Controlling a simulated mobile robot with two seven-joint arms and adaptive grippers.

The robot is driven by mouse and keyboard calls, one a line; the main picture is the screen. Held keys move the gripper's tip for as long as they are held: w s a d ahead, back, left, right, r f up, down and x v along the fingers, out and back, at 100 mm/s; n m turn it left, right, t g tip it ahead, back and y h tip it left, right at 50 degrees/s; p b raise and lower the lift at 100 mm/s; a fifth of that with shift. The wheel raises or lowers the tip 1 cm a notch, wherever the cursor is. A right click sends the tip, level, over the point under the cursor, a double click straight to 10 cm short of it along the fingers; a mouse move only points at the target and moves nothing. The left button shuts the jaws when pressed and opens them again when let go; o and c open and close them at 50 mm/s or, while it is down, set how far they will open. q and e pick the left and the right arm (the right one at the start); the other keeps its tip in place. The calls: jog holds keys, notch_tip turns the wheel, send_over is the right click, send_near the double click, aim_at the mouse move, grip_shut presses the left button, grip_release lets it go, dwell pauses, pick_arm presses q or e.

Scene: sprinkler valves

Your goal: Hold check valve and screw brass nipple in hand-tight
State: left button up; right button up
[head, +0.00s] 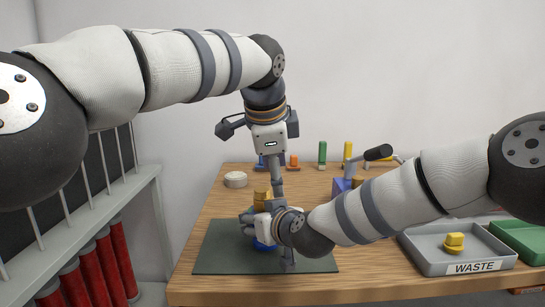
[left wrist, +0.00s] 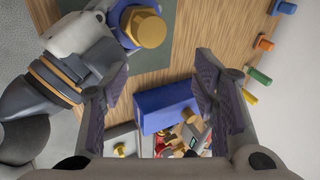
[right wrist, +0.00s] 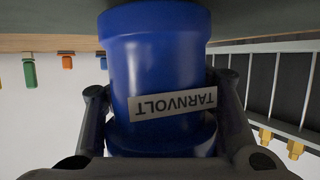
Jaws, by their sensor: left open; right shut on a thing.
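The blue check valve (head: 264,246) stands on the dark green mat (head: 215,248). My right gripper (head: 262,228) is shut on its body; the right wrist view shows the valve (right wrist: 155,60) between the fingers, its TARNVOLT label upside down. The brass nipple (head: 261,194), with a hex part, sits at the valve's top; how deep it is seated I cannot tell. My left gripper (head: 277,190) is open and empty, pointing down just right of the nipple. In the left wrist view the nipple (left wrist: 148,29) lies outside the fingers, at upper left.
A blue block (left wrist: 165,106) stands on the table right of the mat. A grey WASTE tray (head: 420,258) holding a brass piece and a green tray (head: 522,236) are at right. Coloured cylinders (head: 322,153) line the back. A white round item (head: 236,180) lies behind the mat.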

aim_at(267, 188)
pick_arm(q)
jog(key=s+r+m+y, duration=0.3)
jog(key=s+r+m, duration=0.2)
jog(key=m, duration=1.1)
jog(key=shift+t, duration=0.4)
jog(key=x, duration=1.2)
jog(key=shift+w+a, duration=0.2)
jog(key=shift+d, duration=0.1)
grip_shut()
grip_release()
jog(key=shift+r, duration=0.1)
